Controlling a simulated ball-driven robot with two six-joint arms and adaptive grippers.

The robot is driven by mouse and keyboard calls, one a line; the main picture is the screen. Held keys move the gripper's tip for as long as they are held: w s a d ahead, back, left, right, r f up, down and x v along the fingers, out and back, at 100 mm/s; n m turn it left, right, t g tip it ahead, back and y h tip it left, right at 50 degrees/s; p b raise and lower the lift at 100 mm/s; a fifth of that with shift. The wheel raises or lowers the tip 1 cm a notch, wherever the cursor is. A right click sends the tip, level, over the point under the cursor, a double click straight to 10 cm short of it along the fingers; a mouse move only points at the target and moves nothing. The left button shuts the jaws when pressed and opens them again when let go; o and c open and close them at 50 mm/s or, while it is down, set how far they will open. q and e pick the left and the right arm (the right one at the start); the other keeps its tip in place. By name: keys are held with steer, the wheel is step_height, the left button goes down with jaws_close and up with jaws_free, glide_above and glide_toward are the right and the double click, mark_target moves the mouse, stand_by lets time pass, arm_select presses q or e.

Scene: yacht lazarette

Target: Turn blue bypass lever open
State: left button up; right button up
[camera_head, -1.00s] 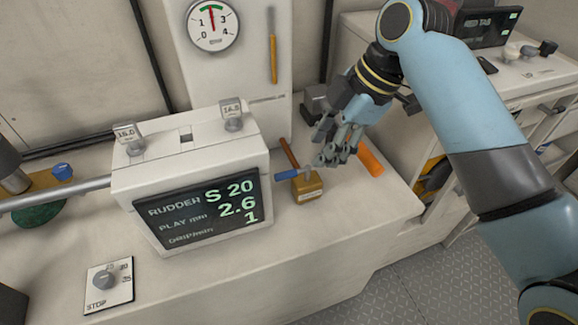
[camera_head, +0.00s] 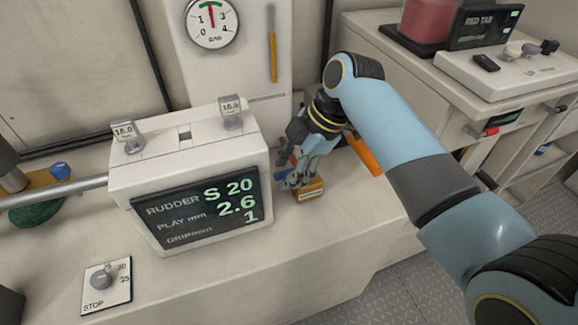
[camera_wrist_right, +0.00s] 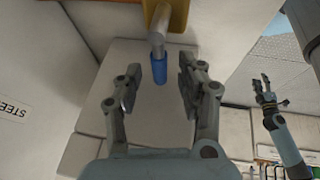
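The blue bypass lever (camera_wrist_right: 159,70) shows in the right wrist view as a blue grip on a metal shaft from a brass body. In the head view this brass valve block (camera_head: 311,191) sits on the bench, right of the display box; the lever there is mostly hidden behind my fingers. My right gripper (camera_head: 290,184) is at the block. In the wrist view (camera_wrist_right: 158,80) its fingers stand open on both sides of the blue grip, with gaps on each side. My left gripper (camera_wrist_right: 267,92) appears at the right of the wrist view, fingers apart, away from the lever.
A display box (camera_head: 195,190) stands close left of the gripper. An orange handle (camera_head: 364,154) lies behind right of the block. A knob plate (camera_head: 106,285) is at the front left. A gauge (camera_head: 211,24) is on the wall panel. The bench front right is clear.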

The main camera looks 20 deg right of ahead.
steer(key=shift+c, duration=0.3)
jaws_close()
